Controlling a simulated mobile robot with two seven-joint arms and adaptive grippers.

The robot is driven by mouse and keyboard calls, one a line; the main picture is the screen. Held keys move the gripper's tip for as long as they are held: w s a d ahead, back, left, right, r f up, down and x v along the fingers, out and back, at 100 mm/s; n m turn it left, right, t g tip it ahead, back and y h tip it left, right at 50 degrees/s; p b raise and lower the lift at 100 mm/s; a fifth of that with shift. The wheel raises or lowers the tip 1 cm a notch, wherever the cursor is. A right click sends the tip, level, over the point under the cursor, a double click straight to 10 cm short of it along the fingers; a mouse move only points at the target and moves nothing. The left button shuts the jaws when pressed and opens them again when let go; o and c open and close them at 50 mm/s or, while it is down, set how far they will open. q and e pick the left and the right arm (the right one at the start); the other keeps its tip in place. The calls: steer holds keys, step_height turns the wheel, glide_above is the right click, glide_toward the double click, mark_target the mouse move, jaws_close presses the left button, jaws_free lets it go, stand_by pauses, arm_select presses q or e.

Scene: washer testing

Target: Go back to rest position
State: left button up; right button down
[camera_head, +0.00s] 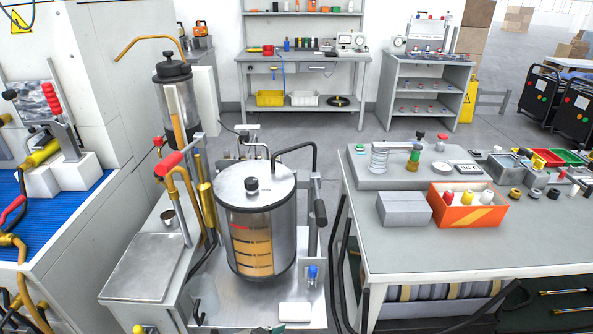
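Neither of my grippers can be made out in the head view. A steel tank (256,205) with a lid and a black knob stands on the metal washer stand (305,270) in the middle. An amber level window with marks shows on its front. A smaller steel canister (178,100) with a black lid stands behind it to the left. Dark curved tubes (345,290) show at the bottom right of the tank; I cannot tell what they belong to.
A grey workbench (420,250) on the right bears an orange box (466,208), a grey block (403,209) and small parts. A blue-matted bench (40,200) is at left. Shelving (303,64) and a grey rack (427,75) stand behind. Grey floor between them is open.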

arm_select(q)
steer(key=s+a+n+t+y, duration=0.2)
steer(key=s+a+t+y, duration=0.1)
steer(key=s+a, duration=1.2)
steer(key=shift+s+a+y+p, duration=0.35)
steer(key=shift+a+y, duration=0.15)
steer(key=shift+a, duration=0.75)
arm_select(e)
steer(key=shift+s, duration=0.2)
steer(key=shift+w+a+r, duration=0.1)
steer(key=shift+r, duration=0.15)
steer(key=shift+f, duration=0.2)
steer(key=shift+r, duration=0.15)
